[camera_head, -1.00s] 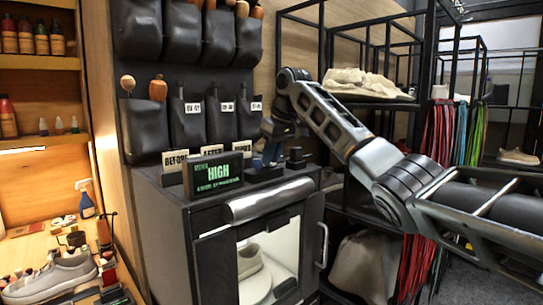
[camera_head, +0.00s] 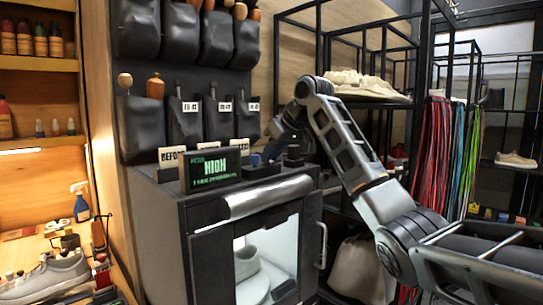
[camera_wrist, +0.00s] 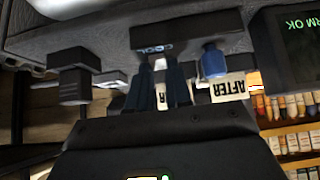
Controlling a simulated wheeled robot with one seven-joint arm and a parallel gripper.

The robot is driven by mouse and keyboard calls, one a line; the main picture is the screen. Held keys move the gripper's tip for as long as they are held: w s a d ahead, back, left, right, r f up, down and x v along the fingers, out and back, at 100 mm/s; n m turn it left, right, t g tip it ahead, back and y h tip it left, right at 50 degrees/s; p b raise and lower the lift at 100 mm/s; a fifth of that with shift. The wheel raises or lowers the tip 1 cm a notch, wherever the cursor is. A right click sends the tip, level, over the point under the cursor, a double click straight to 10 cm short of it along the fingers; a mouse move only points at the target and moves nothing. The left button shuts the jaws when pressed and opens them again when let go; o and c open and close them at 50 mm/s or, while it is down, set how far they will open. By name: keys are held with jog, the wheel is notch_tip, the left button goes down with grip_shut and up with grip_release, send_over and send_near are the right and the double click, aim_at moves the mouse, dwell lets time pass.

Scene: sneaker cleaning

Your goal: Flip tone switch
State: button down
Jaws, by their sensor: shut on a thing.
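The tone switch (camera_wrist: 160,65) is a small pale piece under a block lettered COOL on the cabinet's control strip, seen upside down in the wrist view. My gripper (camera_wrist: 161,76) has its two dark fingers on either side of it, shut on it; the fingers hide most of it. In the head view my gripper (camera_head: 273,149) is at the strip on top of the cabinet, right of the display, mostly hidden by its own body. The display (camera_head: 212,168) shows green text, blurred here; its edge in the wrist view (camera_wrist: 297,35) reads "RM OK".
Cream signs, one reading AFTER (camera_wrist: 228,87), stand behind. The dark cabinet (camera_head: 190,245) holds a lit shoe (camera_head: 247,262). Black racks (camera_head: 372,105) stand right, near my arm.

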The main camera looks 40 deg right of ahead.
jog(key=c, duration=1)
grip_release()
jog(key=shift+c, duration=0.2)
jog(key=b+v, duration=0.1)
jog(key=v, duration=0.7)
jog(key=shift+b, duration=0.3)
jog(key=shift+f, duration=0.1)
